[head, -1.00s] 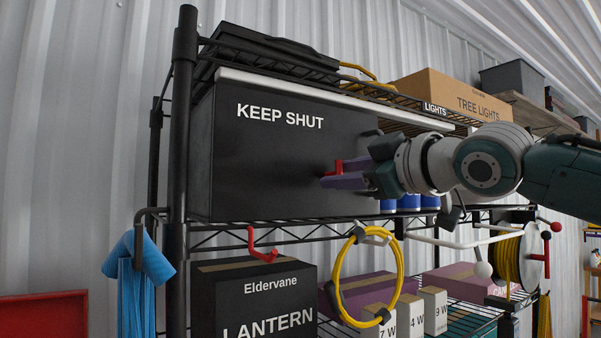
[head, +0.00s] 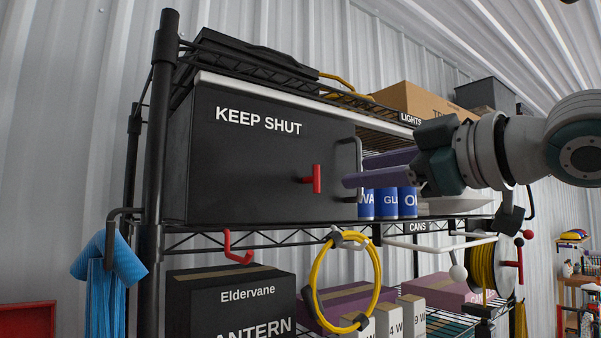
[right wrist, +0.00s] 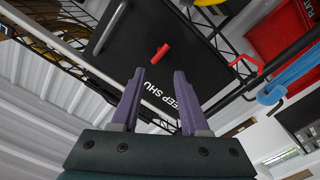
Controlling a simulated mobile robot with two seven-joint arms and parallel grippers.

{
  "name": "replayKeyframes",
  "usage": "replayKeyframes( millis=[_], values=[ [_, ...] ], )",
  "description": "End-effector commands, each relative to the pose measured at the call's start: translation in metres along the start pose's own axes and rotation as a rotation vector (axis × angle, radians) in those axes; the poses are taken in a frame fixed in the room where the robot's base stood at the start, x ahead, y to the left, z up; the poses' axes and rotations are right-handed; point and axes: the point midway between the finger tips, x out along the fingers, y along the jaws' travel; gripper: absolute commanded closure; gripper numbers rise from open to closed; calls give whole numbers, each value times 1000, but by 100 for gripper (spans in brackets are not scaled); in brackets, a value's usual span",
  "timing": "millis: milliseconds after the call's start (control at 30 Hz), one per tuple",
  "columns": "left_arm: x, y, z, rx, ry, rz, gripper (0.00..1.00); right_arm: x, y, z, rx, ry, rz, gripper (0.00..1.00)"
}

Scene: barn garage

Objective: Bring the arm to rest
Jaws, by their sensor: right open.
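My right gripper (head: 352,172) reaches in from the right in the head view. Its purple fingers point left, beside the right edge of a black cabinet marked KEEP SHUT (head: 240,160). In the right wrist view the two fingers (right wrist: 155,95) are apart with nothing between them. A red T-handle (head: 312,180) sits on the cabinet front, just left of the fingertips and apart from them in the head view. It also shows beyond the fingers in the right wrist view (right wrist: 160,54). My left gripper is not in view.
The cabinet stands on a black wire shelf rack. Blue cans (head: 388,203) stand right of it, partly behind the gripper. Below hang a yellow cable coil (head: 321,275) and a red hook (head: 233,254). A cable reel (head: 482,268) hangs at right. A blue cloth (head: 105,270) hangs at left.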

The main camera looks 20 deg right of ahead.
Motion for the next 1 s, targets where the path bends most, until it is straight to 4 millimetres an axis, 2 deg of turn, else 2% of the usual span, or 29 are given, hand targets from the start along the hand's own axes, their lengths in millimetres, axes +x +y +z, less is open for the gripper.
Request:
replayKeyframes(
  millis=[267, 333, 367, 467, 567, 600, 667, 767, 800, 900, 1000],
  values=[
    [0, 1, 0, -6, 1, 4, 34, 0, -1, 0, 1, -1, -1, 55],
    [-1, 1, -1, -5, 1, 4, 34, 1, -8, 5, 9, -15, -12, 55],
    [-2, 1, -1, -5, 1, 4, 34, 1, -14, 9, 16, -27, -21, 55],
    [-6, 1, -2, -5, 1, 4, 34, -1, -51, 33, 62, -103, -72, 55],
    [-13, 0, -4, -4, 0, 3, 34, -15, -105, 69, 139, -237, -134, 55],
    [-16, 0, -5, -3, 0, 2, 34, -25, -127, 85, 176, -302, -155, 55],
    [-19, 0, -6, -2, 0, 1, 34, -46, -158, 107, 235, -408, -181, 55],
    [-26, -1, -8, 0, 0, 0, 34, -90, -203, 142, 337, -603, -208, 55],
    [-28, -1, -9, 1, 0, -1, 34, -112, -219, 154, 377, -686, -214, 55],
    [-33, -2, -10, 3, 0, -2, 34, -168, -251, 177, 471, -895, -221, 55],
    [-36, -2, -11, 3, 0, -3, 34, -220, -272, 191, 543, -1077, -218, 55]
  ],
)
